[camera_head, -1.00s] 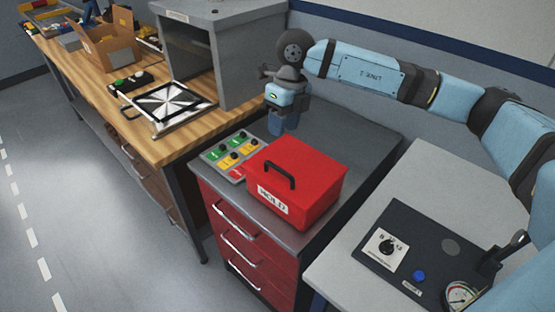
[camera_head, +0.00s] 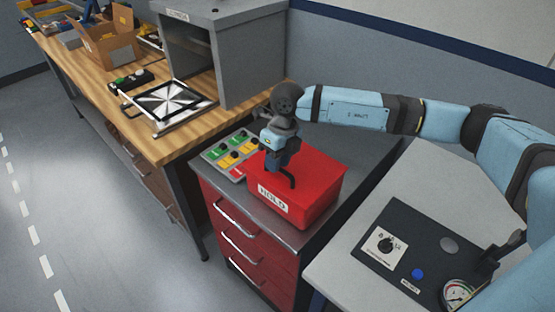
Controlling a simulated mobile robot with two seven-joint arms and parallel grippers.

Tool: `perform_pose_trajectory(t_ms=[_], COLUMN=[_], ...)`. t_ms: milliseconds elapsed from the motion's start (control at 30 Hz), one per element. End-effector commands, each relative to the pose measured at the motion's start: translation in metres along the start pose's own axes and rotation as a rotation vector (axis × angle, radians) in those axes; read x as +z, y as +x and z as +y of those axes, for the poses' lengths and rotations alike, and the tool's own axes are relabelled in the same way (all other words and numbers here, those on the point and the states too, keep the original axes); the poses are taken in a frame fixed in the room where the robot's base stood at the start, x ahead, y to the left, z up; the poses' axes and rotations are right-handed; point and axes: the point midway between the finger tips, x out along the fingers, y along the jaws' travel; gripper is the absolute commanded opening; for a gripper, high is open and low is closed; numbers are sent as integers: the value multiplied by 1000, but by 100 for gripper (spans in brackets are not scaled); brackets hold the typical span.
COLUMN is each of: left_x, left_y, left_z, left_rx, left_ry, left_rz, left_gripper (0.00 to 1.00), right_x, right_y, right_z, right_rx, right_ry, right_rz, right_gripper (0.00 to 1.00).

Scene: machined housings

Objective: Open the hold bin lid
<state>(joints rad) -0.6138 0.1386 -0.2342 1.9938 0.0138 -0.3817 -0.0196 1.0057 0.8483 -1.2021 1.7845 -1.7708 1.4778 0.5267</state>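The red hold bin (camera_head: 318,210) stands on the dark top of a red drawer cabinet, with a white "HOLD" label (camera_head: 272,199) on its front. Its red lid (camera_head: 318,170) is down and has a black handle (camera_head: 290,181). My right gripper (camera_head: 274,168) points down at the handle and hides its left and rear part. I cannot tell whether the fingers touch the handle or how far apart they are. My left gripper is not in view.
A grey cabinet (camera_head: 240,60) stands behind on the wooden bench (camera_head: 170,145). A control panel (camera_head: 410,250) with knob and gauge sits on the right table.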

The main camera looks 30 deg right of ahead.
Motion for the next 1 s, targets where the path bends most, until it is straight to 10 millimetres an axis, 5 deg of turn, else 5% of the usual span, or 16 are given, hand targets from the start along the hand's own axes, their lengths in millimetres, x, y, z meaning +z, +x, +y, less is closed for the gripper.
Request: perform_pose_trajectory(t_ms=[100,567,1000], left_x=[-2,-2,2], left_y=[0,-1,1], left_z=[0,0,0], left_rx=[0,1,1], left_ry=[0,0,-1], left_rz=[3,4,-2], left_gripper=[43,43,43], right_x=[0,0,0], right_y=[0,-9,-60], right_z=[0,-2,-25], right_rx=[0,50,386], right_ry=[0,2,6], right_rz=[0,0,-1], right_gripper=[0,0,0])
